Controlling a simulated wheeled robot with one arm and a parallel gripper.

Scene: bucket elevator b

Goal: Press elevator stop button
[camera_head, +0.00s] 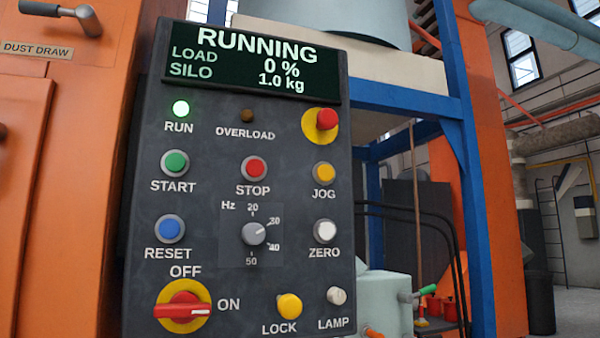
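The red stop button (255,169) sits in a grey ring at the middle of the dark control panel (215,120), above the label STOP. The green start button (175,163) is to its left and the yellow jog button (323,173) to its right. The display (254,62) at the panel's top reads RUNNING, LOAD 0 %, SILO 1.0 kg. The green run lamp (181,108) is lit; the overload lamp (247,116) looks dark. My gripper is not in view.
A red emergency knob on yellow (326,119) is up and right of stop. A speed dial (254,233) is just below stop. An orange cabinet (60,190) stands left. Nothing covers the panel's front.

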